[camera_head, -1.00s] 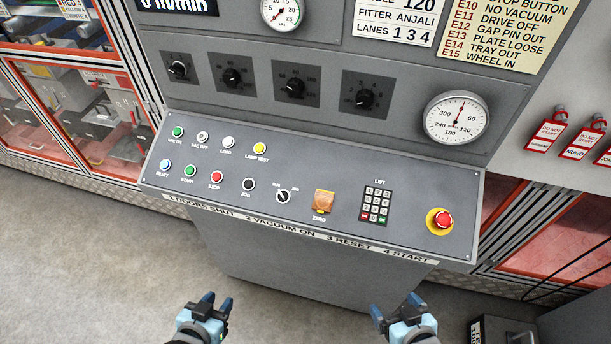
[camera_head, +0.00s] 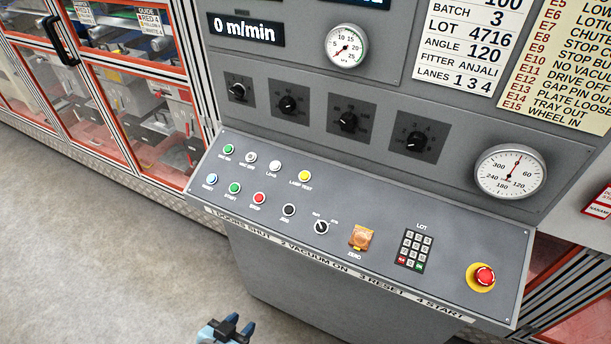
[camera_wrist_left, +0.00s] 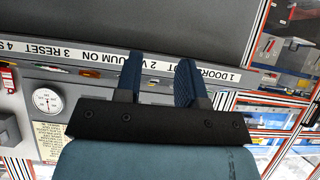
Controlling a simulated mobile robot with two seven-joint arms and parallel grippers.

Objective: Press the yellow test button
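The yellow button (camera_head: 305,175), labelled LAMP TEST, sits at the right end of the upper button row on the sloping grey control panel (camera_head: 455,240). Nothing covers it in the head view. My left gripper (camera_head: 240,324) is at the bottom edge of the head view, below and in front of the panel, apart from the button. Its two fingers are spread with nothing between them, as the left wrist view also shows (camera_wrist_left: 160,65). In that view the panel's lettered front strip (camera_wrist_left: 75,55) lies beyond the fingers. My right gripper is out of view.
White, green, blue, red and black buttons surround the yellow one. A selector knob (camera_head: 321,227), an orange ZERO cover (camera_head: 361,237), a keypad (camera_head: 414,249) and a red emergency stop (camera_head: 484,275) lie rightward. Grey floor (camera_head: 110,260) is clear at left.

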